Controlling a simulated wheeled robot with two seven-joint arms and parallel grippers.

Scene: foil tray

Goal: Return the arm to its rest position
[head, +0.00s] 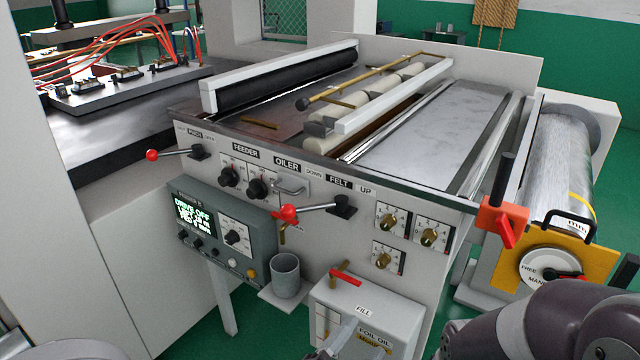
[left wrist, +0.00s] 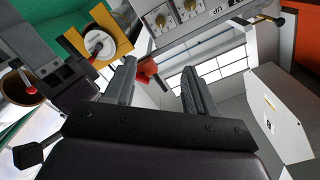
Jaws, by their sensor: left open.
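My left gripper (head: 362,332) shows at the bottom of the head view, in front of the foil oil box (head: 365,300) below the panel. Only the ends of its fingers are in sight there. In the left wrist view, the two fingers of my left gripper (left wrist: 158,70) stand apart with nothing between them. Part of my own dark arm is at the lower right of the head view. My right gripper is out of sight.
The machine's front panel (head: 290,215) has knobs, red-tipped levers and a green-lit display (head: 194,217). A grey cup (head: 286,276) stands on a small shelf. A foil roll (head: 560,165) and yellow plate (head: 588,262) are at right. Green floor shows below.

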